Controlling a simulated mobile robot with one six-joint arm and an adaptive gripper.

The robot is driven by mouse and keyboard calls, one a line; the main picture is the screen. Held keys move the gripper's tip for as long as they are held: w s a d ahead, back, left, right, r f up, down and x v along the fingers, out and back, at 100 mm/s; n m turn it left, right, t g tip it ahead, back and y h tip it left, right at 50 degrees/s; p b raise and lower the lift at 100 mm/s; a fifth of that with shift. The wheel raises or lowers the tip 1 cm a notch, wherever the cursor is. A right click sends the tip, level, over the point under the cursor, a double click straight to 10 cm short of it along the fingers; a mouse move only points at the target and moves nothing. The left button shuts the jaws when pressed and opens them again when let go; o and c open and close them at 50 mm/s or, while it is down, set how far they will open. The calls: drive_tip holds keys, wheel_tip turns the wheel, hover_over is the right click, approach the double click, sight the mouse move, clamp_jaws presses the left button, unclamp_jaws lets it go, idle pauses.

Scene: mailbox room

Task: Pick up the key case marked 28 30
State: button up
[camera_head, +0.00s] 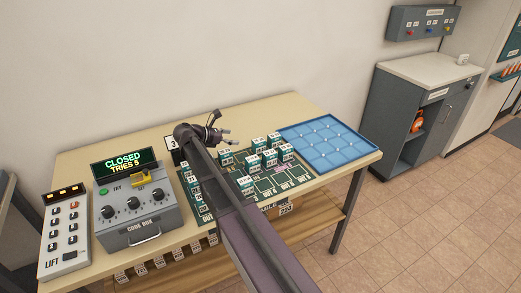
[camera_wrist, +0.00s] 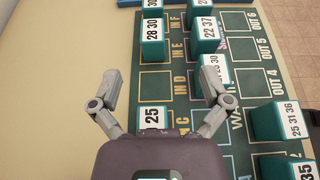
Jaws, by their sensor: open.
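The key case marked 28 30 (camera_wrist: 152,42) is a teal block with a white top, standing on the dark green board at the top middle of the wrist view. In the head view the case markings are too small to tell it apart. My gripper (camera_wrist: 160,78) is open and empty, its fingers apart on either side of a bare stretch of board. The case lies beyond the fingertips, about in line with the gap. In the head view my gripper (camera_head: 223,127) is above the back of the table. A case marked 25 (camera_wrist: 152,117) shows between the finger bases.
Other cases stand close by, including 22 37 (camera_wrist: 205,34) to the right and 25 31 36 (camera_wrist: 275,122). A blue compartment tray (camera_head: 326,143) lies at the table's right end. The code box (camera_head: 138,212) stands at left.

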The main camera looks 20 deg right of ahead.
sight(258, 140)
drive_tip(key=shift+w+f+b, duration=0.25)
drive_tip(key=shift+f+b, duration=0.15)
drive_tip(key=shift+f, duration=0.15)
drive_tip(key=shift+w+f+b, duration=0.2)
drive_tip(key=shift+f+b, duration=0.2)
drive_tip(key=shift+f, duration=0.15)
drive_tip(key=b+x, duration=0.3)
drive_tip(key=x, duration=0.4)
drive_tip(key=shift+d+f, duration=0.1)
drive_tip(key=shift+d, duration=0.1)
drive_tip(key=shift+d+f, duration=0.2)
drive_tip(key=shift+d, duration=0.5)
drive_tip(key=shift+w+b+x, duration=0.15)
drive_tip(key=shift+b+x, duration=0.35)
drive_tip(key=shift+x, duration=0.75)
drive_tip(key=shift+w+b+x, duration=0.1)
drive_tip(key=shift+b+x, duration=0.4)
drive_tip(key=shift+x, duration=0.8)
drive_tip(key=shift+r, duration=0.15)
